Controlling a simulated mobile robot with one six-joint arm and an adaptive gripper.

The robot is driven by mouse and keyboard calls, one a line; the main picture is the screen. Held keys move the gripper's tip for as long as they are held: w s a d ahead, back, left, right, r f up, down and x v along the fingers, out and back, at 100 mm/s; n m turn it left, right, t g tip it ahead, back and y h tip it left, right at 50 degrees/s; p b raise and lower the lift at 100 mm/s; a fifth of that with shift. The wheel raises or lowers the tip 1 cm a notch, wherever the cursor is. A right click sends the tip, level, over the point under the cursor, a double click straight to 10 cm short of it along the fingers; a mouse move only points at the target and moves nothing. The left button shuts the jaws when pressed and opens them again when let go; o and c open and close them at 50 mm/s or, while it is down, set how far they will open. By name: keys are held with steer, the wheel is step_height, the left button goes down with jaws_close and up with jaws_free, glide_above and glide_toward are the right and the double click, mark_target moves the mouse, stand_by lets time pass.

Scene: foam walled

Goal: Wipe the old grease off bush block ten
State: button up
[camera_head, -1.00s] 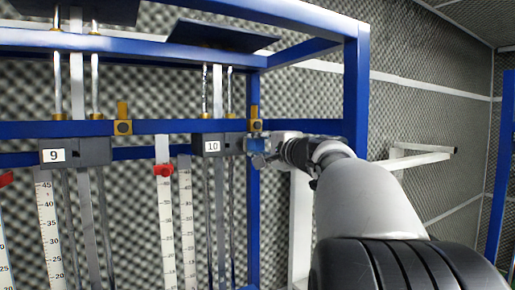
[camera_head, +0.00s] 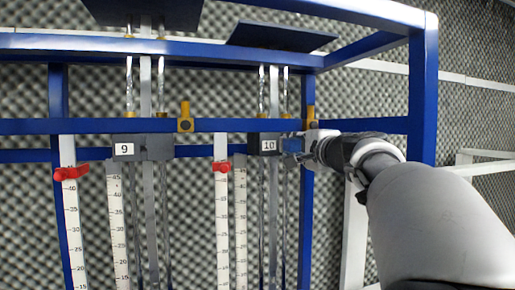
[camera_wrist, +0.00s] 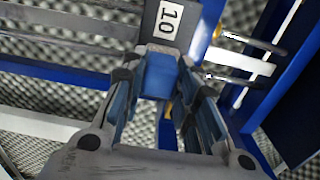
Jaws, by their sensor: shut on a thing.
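Bush block ten (camera_head: 256,139) is a dark grey block with a white "10" label, under the blue crossbar. Its label also shows at the top of the wrist view (camera_wrist: 168,20). My gripper (camera_head: 303,144) is at the block's right side. In the wrist view my gripper (camera_wrist: 160,88) is shut on a small blue pad (camera_wrist: 159,76). The pad, also visible in the head view (camera_head: 291,145), appears to be against the block's right end; firm contact cannot be told. Grease cannot be made out.
Block nine (camera_head: 158,147) sits to the left on the same blue frame (camera_head: 90,126). Brass fittings (camera_head: 186,118) stand on the crossbar. Steel rods, white scales (camera_head: 222,230) and red pointers (camera_head: 221,167) hang close below.

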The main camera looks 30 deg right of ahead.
steer(key=shift+s+a+f+b, duration=0.1)
steer(key=shift+s+b, duration=0.35)
steer(key=shift+s, duration=0.2)
steer(key=shift+b+v, duration=0.85)
steer(key=shift+v, duration=1.5)
steer(key=b+v, duration=0.1)
steer(key=v, duration=0.2)
